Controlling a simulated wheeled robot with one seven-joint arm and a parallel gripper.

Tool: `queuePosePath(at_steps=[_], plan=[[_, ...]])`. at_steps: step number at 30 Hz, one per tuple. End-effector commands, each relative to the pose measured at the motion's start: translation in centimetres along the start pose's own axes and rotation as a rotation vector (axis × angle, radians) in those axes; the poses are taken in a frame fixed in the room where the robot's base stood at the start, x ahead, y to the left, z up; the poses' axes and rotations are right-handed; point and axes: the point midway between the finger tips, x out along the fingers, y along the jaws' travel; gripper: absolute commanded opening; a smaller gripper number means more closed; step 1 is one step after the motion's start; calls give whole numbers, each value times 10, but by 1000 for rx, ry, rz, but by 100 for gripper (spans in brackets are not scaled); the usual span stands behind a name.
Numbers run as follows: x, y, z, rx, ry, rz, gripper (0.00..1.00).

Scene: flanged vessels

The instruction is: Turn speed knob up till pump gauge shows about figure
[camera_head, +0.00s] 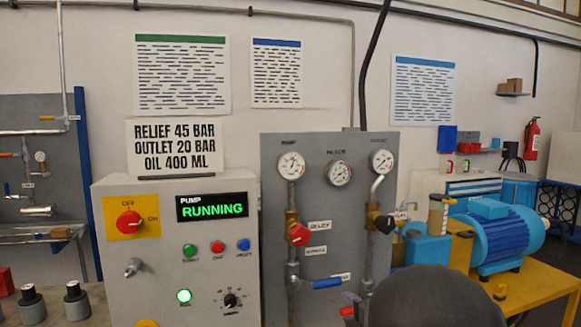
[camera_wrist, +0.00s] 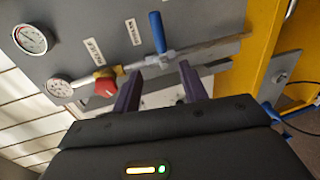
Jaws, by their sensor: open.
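The black speed knob (camera_head: 231,299) is on the lower right of the grey control box; its small label is blurred. The display (camera_head: 212,207) reads PUMP RUNNING. The left gauge (camera_head: 291,165), apparently the pump gauge, is on the grey panel; its figures are too small to read. My gripper (camera_wrist: 160,70) is open and empty in the wrist view, its purple fingers in front of the panel near the blue lever (camera_wrist: 157,32). In the head view, my dark arm hides most of it. It is well right of the knob.
The panel also bears a middle gauge (camera_head: 339,172), a right gauge (camera_head: 381,161) and a red valve knob (camera_head: 298,234). The box has a red OFF/ON switch (camera_head: 129,223), coloured buttons (camera_head: 217,247) and a lit green lamp (camera_head: 184,296). A sign (camera_head: 176,146) reads OUTLET 20 BAR.

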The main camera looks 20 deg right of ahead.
Motion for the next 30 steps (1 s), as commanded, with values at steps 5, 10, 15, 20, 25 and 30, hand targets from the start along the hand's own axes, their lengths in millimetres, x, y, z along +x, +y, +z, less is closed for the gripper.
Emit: queuePosePath(at_steps=[5,10,15,20,25,30], plan=[[0,0,0,0,0,0,43],[0,-3,-1,26,-9,-14,43],[0,-22,-12,209,-67,-108,43],[-10,-60,-36,522,-186,-279,43],[-40,-108,-75,867,-361,-489,43],[-89,-150,-120,1159,-586,-704,43]])
